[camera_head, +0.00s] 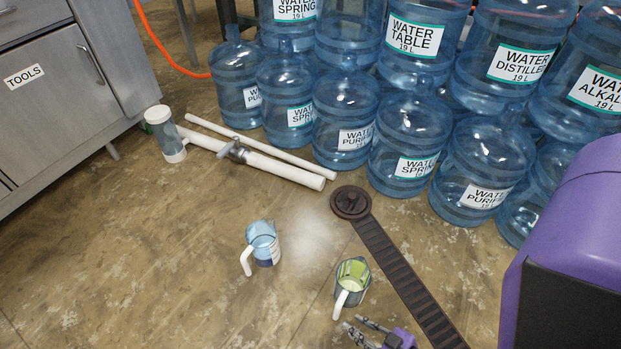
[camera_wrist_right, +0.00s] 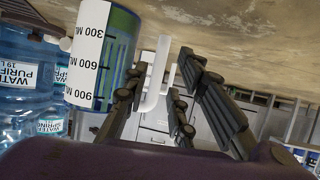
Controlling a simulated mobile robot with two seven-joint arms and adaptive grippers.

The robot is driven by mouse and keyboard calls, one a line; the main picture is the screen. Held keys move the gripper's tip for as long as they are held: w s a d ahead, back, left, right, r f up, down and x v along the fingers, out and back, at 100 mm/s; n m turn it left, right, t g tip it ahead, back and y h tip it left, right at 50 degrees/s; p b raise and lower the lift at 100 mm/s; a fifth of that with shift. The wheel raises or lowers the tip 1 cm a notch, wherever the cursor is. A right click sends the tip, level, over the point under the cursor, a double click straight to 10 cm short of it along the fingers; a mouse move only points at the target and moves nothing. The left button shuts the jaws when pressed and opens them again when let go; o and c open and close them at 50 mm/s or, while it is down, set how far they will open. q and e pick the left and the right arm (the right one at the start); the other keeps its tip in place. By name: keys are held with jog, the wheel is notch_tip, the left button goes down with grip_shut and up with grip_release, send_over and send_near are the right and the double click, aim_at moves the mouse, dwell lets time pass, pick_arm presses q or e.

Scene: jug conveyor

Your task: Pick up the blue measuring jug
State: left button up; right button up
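The blue measuring jug (camera_head: 263,244) stands upright on the floor in the head view, its white handle toward the lower left. A green jug (camera_head: 353,273) with a white handle stands to its right, nearer my right gripper (camera_head: 357,325). That gripper is at the bottom edge of the head view, apart from the blue jug. In the right wrist view my right gripper (camera_wrist_right: 158,88) has its fingers spread, and a greenish jug (camera_wrist_right: 103,55) with millilitre markings and a white handle shows upside down beyond them. I cannot tell whether the fingers touch it. My left gripper is not in view.
A dark ribbed conveyor strip (camera_head: 412,277) runs just right of the green jug. Large water bottles (camera_head: 410,140) are stacked behind. Floor left of the blue jug is clear.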

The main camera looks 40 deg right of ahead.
aim_at(338, 312)
jog(key=shift+w+a+r+t+b, duration=0.2)
jog(key=shift+w+t, duration=0.05)
jog(key=shift+w, duration=0.3)
jog(key=shift+w+a+r+t+b, duration=0.2)
jog(key=shift+w+t, duration=0.05)
jog(key=shift+w, duration=0.3)
jog(key=shift+w+f, duration=0.15)
jog(key=shift+w, duration=0.15)
jog(key=b+x, duration=0.2)
jog(key=x, duration=0.2)
jog(key=shift+w, duration=0.3)
jog(key=shift+w+a, duration=0.1)
jog(key=shift+w, duration=0.1)
jog(key=c, duration=0.5)
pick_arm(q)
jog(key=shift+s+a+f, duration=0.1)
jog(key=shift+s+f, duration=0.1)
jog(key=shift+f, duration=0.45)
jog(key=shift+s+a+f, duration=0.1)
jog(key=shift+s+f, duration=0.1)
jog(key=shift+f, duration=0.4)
pick_arm(e)
jog(key=shift+w, duration=0.1)
grip_shut()
